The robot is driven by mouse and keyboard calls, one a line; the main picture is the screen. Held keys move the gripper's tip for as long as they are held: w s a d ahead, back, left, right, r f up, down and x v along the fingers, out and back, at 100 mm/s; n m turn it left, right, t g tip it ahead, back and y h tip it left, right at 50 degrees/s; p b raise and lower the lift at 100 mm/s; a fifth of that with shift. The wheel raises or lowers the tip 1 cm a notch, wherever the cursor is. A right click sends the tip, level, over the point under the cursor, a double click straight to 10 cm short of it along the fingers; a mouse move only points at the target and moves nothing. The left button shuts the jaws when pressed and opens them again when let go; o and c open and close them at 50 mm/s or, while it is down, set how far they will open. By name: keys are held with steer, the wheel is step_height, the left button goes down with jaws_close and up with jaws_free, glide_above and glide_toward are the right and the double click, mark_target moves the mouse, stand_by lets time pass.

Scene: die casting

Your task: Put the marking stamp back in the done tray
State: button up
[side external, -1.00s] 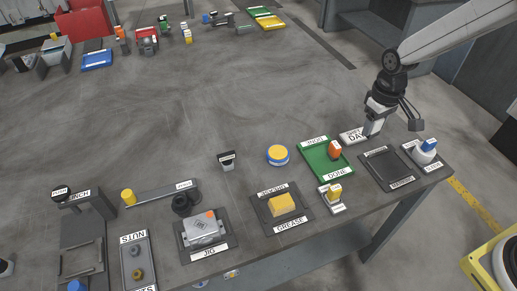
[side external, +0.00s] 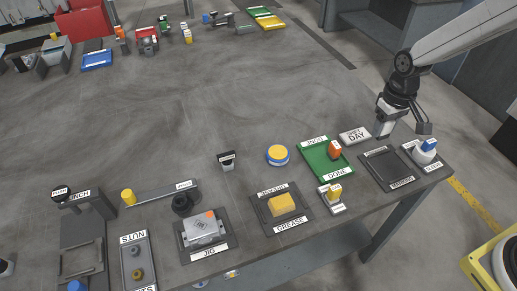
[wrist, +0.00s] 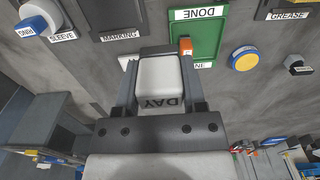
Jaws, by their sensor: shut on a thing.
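My gripper (side external: 386,122) is shut on a pale block, which I take to be the marking stamp (side external: 384,128). In the wrist view the stamp (wrist: 160,76) sits between the two fingers (wrist: 160,88). An orange piece (side external: 335,150) stands at the tray's right side.
The DAY plate (side external: 354,135) lies between my gripper and the done tray. A dark marking pad (side external: 388,166) and a white-and-blue sleeve piece (side external: 425,153) are in front of my gripper. A yellow-topped piece (side external: 333,195) and a yellow-blue round tin (side external: 278,154) stand near the tray.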

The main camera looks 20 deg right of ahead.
steer(key=s+a+f, duration=0.1)
steer(key=s+a, duration=0.2)
steer(key=a, duration=0.5)
steer(key=shift+w+a, duration=0.1)
steer(key=shift+a, duration=0.05)
steer(key=shift+w+a+f, duration=0.35)
steer(key=shift+w+f, duration=1.2)
steer(key=shift+w, duration=0.65)
steer(key=shift+w+a+f, duration=0.4)
steer(key=shift+w+f, duration=1.2)
steer(key=shift+w, duration=0.55)
steer(key=shift+w+a+f, duration=0.35)
steer(key=shift+w+f, duration=1.2)
steer(key=shift+w, duration=0.65)
steer(key=shift+w+f, duration=0.25)
steer(key=shift+f, duration=1.55)
steer(key=shift+f, duration=0.6)
